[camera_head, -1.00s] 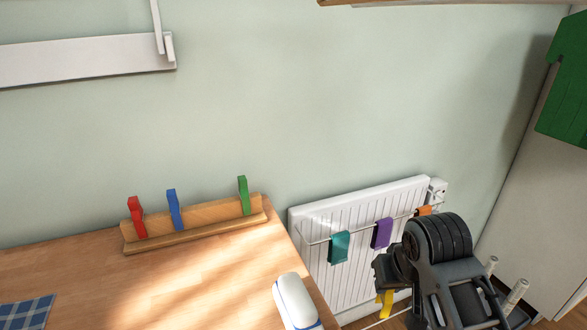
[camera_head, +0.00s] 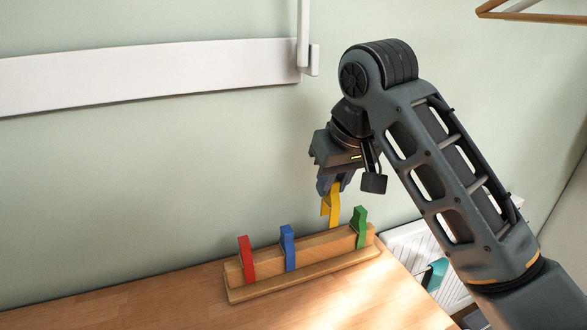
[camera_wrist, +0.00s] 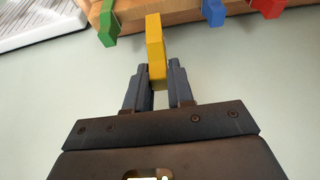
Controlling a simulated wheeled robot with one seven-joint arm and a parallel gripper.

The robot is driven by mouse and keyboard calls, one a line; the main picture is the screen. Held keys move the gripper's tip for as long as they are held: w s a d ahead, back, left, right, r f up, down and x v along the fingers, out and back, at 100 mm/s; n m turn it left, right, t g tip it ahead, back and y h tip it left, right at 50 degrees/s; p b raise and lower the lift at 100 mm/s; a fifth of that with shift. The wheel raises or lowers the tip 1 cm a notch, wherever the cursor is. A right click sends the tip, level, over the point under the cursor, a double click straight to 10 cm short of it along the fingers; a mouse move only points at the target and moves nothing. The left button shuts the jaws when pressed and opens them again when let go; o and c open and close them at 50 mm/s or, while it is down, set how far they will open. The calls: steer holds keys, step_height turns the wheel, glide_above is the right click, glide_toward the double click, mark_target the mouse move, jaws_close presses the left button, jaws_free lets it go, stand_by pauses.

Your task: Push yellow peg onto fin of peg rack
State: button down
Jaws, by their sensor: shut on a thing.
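The yellow peg (camera_head: 331,204) is gripped in my gripper (camera_head: 328,184) and hangs down above the peg rack, between the blue and green pegs. In the wrist view the yellow peg (camera_wrist: 156,50) sits between the two fingers of my gripper (camera_wrist: 157,78), its far end pointing at the rack. The wooden peg rack (camera_head: 310,262) stands on the table against the wall. A red peg (camera_head: 246,259), a blue peg (camera_head: 288,247) and a green peg (camera_head: 359,228) sit on its fin. The yellow peg appears just above and behind the fin; exact contact cannot be told.
The wooden table (camera_head: 380,305) is clear in front of the rack. A white radiator (camera_head: 410,240) with a teal cloth (camera_head: 436,273) stands to the right, beyond the table. A white wall rail (camera_head: 150,72) runs above, and a wooden bar (camera_head: 530,14) shows at top right.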

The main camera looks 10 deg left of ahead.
mark_target(327, 204)
steer(key=shift+a+r, duration=0.15)
steer(key=shift+a, duration=0.2)
steer(key=shift+s+r+p, duration=0.1)
steer(key=shift+r+p, duration=0.05)
steer(key=shift+p, duration=0.55)
steer(key=shift+f+b, duration=0.6)
steer(key=shift+f, duration=2.35)
steer(key=shift+f+b, duration=0.3)
steer(key=shift+f, duration=1.3)
steer(key=c, duration=0.9)
jaws_free()
steer(key=shift+r, duration=0.15)
